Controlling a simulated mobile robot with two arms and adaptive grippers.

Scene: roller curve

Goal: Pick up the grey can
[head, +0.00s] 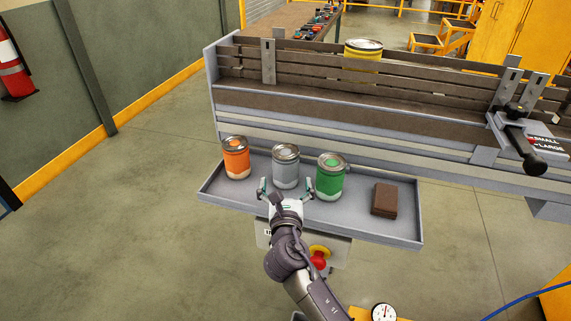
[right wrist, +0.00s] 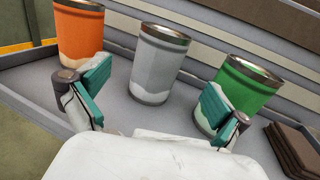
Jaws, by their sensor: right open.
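The grey can (head: 286,168) stands upright on the grey tray (head: 345,226), between the orange can (head: 236,160) and the green can (head: 330,178). My right gripper (head: 285,190) is open just in front of the grey can, its fingers spread wide. In the right wrist view the grey can (right wrist: 155,68) stands beyond and between the teal fingertips (right wrist: 155,92), with no finger seen touching it. The right finger overlaps the green can (right wrist: 245,88) in that view; I cannot tell if they touch. My left gripper is not in view.
A brown block (head: 384,199) lies at the tray's right. Behind the tray runs a conveyor (head: 400,107) with slatted rails, a yellow can (head: 363,50) beyond them. A red button (head: 318,260) is below the tray's front edge. A dial gauge (head: 383,312) shows at the bottom.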

